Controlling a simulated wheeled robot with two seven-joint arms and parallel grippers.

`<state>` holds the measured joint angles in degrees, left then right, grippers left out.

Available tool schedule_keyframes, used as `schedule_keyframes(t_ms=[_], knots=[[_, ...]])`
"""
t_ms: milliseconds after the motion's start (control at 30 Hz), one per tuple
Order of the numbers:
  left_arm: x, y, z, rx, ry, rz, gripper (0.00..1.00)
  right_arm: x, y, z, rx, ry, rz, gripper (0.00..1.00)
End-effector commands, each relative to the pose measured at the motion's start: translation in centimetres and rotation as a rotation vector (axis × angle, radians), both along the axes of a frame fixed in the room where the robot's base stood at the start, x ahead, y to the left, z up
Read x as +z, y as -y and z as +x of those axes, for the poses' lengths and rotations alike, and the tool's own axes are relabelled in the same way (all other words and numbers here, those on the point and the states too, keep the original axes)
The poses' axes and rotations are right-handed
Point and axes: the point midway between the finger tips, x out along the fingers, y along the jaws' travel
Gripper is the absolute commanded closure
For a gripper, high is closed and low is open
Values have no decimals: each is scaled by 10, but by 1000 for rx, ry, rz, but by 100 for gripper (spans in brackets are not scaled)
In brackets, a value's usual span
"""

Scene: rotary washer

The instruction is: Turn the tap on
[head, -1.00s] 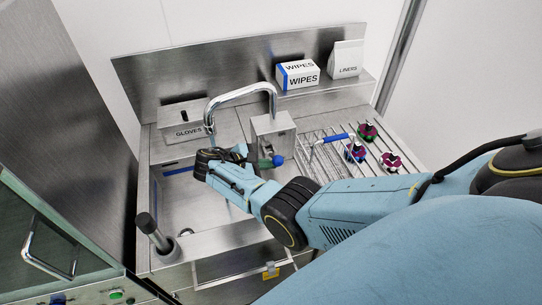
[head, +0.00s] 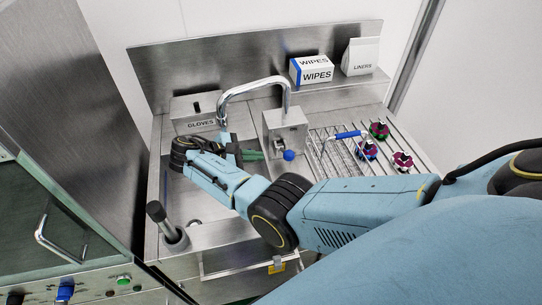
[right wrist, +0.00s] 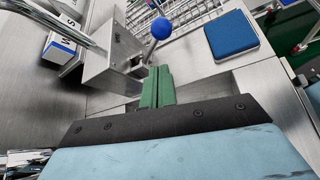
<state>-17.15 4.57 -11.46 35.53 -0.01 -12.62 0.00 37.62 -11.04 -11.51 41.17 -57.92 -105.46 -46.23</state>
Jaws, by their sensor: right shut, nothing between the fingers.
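The tap has a curved chrome spout (head: 252,88) and a square metal body (head: 285,125) behind the sink. A short lever ending in a blue ball knob (head: 289,155) sticks out of the body's front. The knob also shows in the right wrist view (right wrist: 161,28), with the lever running down to the metal body (right wrist: 112,58). My right gripper (head: 260,155) is left of the knob in the head view, its green fingers shut and empty. In the right wrist view the fingertips (right wrist: 157,70) are close to the lever's base; contact cannot be told. I see no water at the spout.
A wire basket with a blue handle (head: 349,134) and several coloured parts (head: 402,161) stand on the ribbed drainboard to the right. A gloves box (head: 196,113) is at the left, a wipes box (head: 312,71) and liners (head: 361,57) on the back shelf. A dark-topped post (head: 158,215) stands front left.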

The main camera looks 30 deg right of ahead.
Motion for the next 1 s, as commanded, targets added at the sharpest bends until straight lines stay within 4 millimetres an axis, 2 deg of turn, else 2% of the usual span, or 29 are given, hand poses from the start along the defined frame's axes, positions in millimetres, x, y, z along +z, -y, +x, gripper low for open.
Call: schedule_keyframes(t_ms=[100, 333, 900, 1000], knots=[[-5, -1, 0, 0, 0, 1, 64, 9, -21, 3, 0, -2, 3, 100], [-9, -1, 0, 0, 1, 1, 64, 19, -42, 4, -3, -9, 5, 100], [-9, 0, 0, 0, 0, 1, 64, 20, -44, 3, -4, -10, 6, 100], [-9, 0, 0, 0, 0, 1, 64, 14, -43, 0, -14, 2, 24, 100]])
